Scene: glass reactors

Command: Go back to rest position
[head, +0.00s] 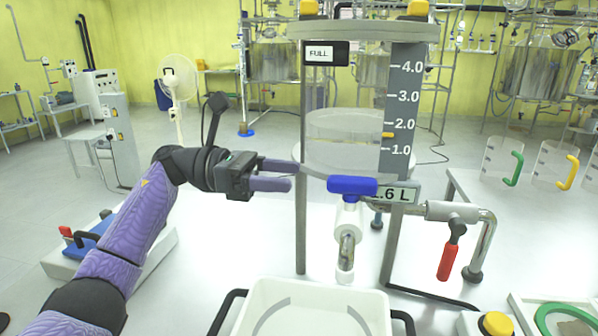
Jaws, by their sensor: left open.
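My left arm comes in from the lower left. My left gripper (290,175) is open and empty, its two purple fingers pointing right. In the picture the fingertips sit just left of the blue valve handle (352,185) and by the reactor's left post; I cannot tell whether they touch. The glass reactor vessel (345,140) holds some clear liquid, with a scale (402,110) beside it. My right gripper is not in view.
A white tray (262,300) with dark handles stands below the spout. A red-handled valve (447,262) is on the right pipe. A yellow button (496,323) is at the lower right. A device with a blue top (95,232) lies at left, partly behind my arm.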

